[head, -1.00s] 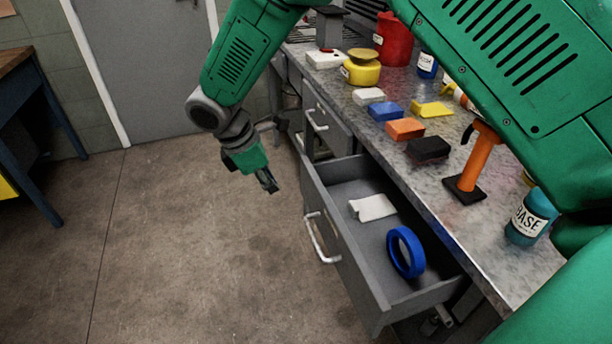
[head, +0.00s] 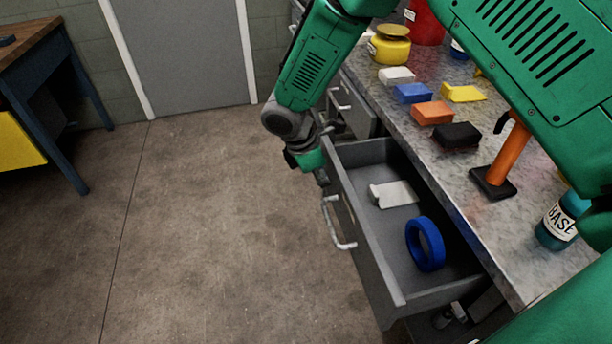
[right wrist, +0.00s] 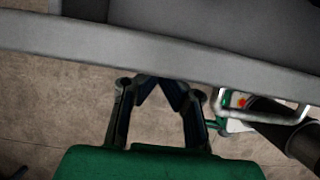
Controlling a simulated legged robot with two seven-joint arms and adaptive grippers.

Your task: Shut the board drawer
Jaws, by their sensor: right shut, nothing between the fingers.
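The grey board drawer (head: 392,292) stands pulled out from under the workbench, with a pale handle (head: 338,224) on its front. A blue ring (head: 425,244) and a whitish folded piece (head: 392,194) lie inside it. My right gripper (head: 321,177) is by the far end of the drawer front, beyond the handle; its fingertips are partly hidden. In the right wrist view, its fingers (right wrist: 160,84) are shut and empty, close to the grey drawer edge (right wrist: 225,62). I cannot tell whether they touch it. The handle (right wrist: 285,115) shows at the right there. My left gripper is not in view.
A blue-legged table (head: 62,110) stands at left. The floor (head: 220,240) before the drawer is clear.

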